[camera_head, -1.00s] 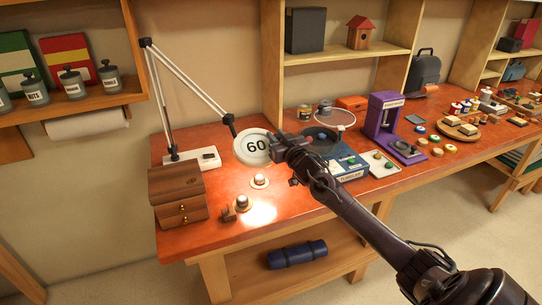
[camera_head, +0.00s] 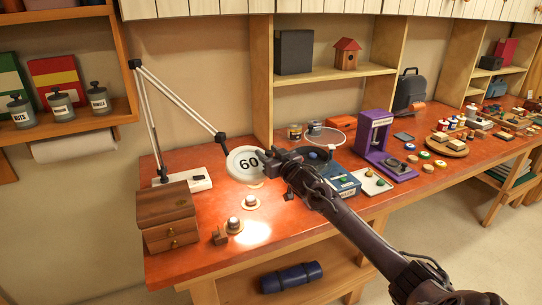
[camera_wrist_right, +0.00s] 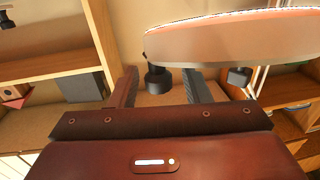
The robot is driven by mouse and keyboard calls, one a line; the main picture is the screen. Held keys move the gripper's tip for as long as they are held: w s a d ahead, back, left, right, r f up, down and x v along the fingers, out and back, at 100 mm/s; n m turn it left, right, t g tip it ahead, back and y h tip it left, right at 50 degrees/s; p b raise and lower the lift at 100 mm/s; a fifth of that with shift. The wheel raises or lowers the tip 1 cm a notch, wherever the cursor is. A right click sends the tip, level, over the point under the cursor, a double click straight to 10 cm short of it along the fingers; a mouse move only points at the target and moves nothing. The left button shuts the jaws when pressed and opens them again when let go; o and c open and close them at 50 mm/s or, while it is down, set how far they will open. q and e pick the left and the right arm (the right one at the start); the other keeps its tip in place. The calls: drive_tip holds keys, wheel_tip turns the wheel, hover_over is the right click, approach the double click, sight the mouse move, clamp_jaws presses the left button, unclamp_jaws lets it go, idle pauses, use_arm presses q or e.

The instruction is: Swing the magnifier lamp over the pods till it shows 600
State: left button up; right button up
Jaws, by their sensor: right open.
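The magnifier lamp's round white head (camera_head: 237,171) hangs over the red bench, on a jointed arm (camera_head: 182,94) from a white base (camera_head: 190,181). Its face reads "60"; my gripper covers the face's right side, so I cannot tell whether another digit follows. Small pods on pale discs, one (camera_head: 250,201) and another (camera_head: 234,224), sit in front of the head. My right gripper (camera_head: 270,160) is at the head's right edge. In the right wrist view, its open fingers (camera_wrist_right: 162,88) stand either side of a dark knob (camera_wrist_right: 157,78) below the large disc (camera_wrist_right: 235,45). My left gripper is out of view.
A wooden drawer box (camera_head: 168,215) stands front left of the lamp, a small brown block (camera_head: 220,237) near it. A blue device (camera_head: 341,183) and a purple stand (camera_head: 377,140) are to the right. The bench's front middle is clear, with a bright light spot.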

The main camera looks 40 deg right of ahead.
drive_tip(key=s, duration=0.2)
drive_tip(key=s+b, duration=0.1)
drive_tip(key=s, duration=0.3)
drive_tip(key=shift+s+a+f, duration=0.1)
drive_tip(key=shift+a, duration=0.25)
drive_tip(key=shift+s+a+b, duration=0.1)
drive_tip(key=shift+s+b, duration=0.25)
drive_tip(key=shift+s, duration=0.4)
